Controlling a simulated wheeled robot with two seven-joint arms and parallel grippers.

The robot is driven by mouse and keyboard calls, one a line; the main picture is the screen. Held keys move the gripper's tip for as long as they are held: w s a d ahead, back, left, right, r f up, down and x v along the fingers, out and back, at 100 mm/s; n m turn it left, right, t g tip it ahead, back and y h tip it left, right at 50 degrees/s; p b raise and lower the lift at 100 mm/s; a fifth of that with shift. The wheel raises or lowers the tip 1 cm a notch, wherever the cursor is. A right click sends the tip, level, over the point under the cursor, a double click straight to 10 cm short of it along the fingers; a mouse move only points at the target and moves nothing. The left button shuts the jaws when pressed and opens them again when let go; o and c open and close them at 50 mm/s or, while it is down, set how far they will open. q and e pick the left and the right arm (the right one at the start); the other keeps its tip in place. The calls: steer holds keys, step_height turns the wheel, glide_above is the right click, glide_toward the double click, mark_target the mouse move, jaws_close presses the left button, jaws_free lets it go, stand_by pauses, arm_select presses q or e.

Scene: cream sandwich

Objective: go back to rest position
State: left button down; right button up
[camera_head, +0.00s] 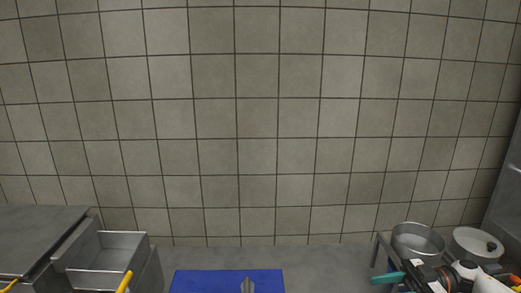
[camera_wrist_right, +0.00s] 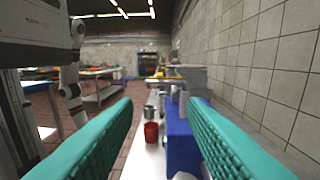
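My right gripper (camera_head: 388,278) shows at the bottom right of the head view, its teal fingers pointing left. In the right wrist view the two teal fingers of the right gripper (camera_wrist_right: 160,103) stand wide apart with nothing held between them. My left gripper is not in view. A blue board (camera_head: 210,281) lies at the bottom middle of the head view, partly cut off by the frame. A small grey pointed object (camera_head: 248,286) shows on it.
Metal pots (camera_head: 417,240) and a lidded pot (camera_head: 476,245) stand at the right, close to my right arm. A red cup (camera_wrist_right: 151,132) shows beyond the right fingers. A tiled wall (camera_head: 255,120) closes the back.

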steer(key=w+a+f+m+t+h, duration=0.1)
steer(key=a+f+m+t+h, duration=0.3)
steer(key=a+m+t, duration=0.3)
steer(key=w+a+f+m+t+h, duration=0.1)
steer(key=a+f+m+t+h, duration=0.3)
steer(key=a+t, duration=0.5)
steer(key=s+d+f+m+g+h, duration=0.2)
steer(key=s+d+f+g+h, duration=0.15)
steer(key=s, duration=0.55)
steer(key=s+d+f+m+g+h, duration=0.2)
steer(key=s+d+f+g+h, duration=0.15)
steer(key=s, duration=0.55)
steer(key=s+d+f+m+g+h, duration=0.25)
steer(key=s+f+g, duration=0.2)
steer(key=s, duration=0.55)
step_height(320, 180, down, 25)
steer(key=n+g, duration=0.1)
steer(key=s+d+f+g, duration=0.1)
steer(key=s+d+f, duration=0.2)
steer(key=s+f, duration=1.3)
steer(key=shift+s, duration=0.6)
